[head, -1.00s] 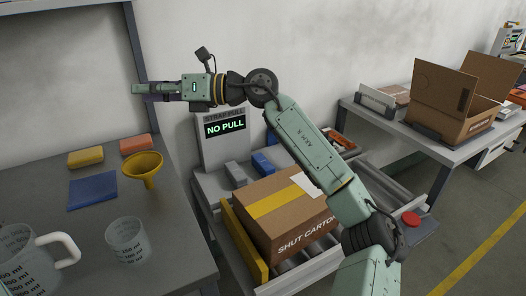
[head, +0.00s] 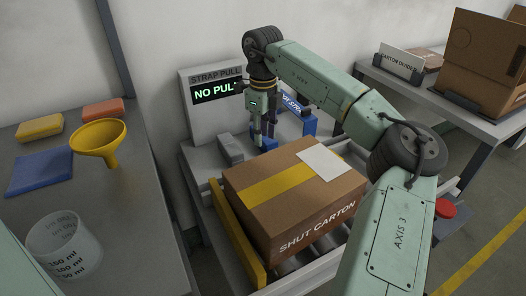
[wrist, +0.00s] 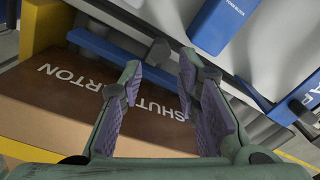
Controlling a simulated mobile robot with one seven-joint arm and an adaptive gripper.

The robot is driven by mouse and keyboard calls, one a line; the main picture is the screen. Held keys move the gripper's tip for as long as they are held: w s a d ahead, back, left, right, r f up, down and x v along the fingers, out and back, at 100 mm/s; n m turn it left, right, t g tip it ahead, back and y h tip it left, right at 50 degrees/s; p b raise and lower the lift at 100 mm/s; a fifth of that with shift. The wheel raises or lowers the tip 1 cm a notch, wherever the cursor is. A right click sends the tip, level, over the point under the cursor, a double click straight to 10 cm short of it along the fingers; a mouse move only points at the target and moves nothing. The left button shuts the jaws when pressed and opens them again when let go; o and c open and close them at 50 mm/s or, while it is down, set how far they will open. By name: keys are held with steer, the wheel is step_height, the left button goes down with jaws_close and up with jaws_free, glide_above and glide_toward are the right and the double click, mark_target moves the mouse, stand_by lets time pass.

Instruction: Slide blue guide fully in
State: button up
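The blue guide (wrist: 105,52) is a flat bar beside the back face of the shut carton (wrist: 60,108) in the wrist view. A dark knob (wrist: 159,52) stands near its middle. In the head view the carton (head: 295,190) hides most of the space behind it, so I cannot pick out the guide there for sure. My gripper (head: 264,140) points down behind the carton. In the wrist view my gripper (wrist: 160,68) has its fingers apart with nothing held. The knob appears between the fingertips; I cannot tell whether they touch it.
A yellow guide (head: 238,238) lies along the carton's left side. A grey display (head: 212,110) reads "NO PULL". A grey block (head: 230,149) and blue parts (head: 310,125) sit behind the carton. A left bench holds a yellow funnel (head: 98,138) and a beaker (head: 64,243).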

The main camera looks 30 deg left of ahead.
step_height(320, 180, down, 7)
steer(key=shift+f+p, duration=0.1)
steer(key=shift+p, duration=0.2)
steer(key=shift+a, duration=0.1)
steer(key=shift+c, duration=0.5)
jaws_close()
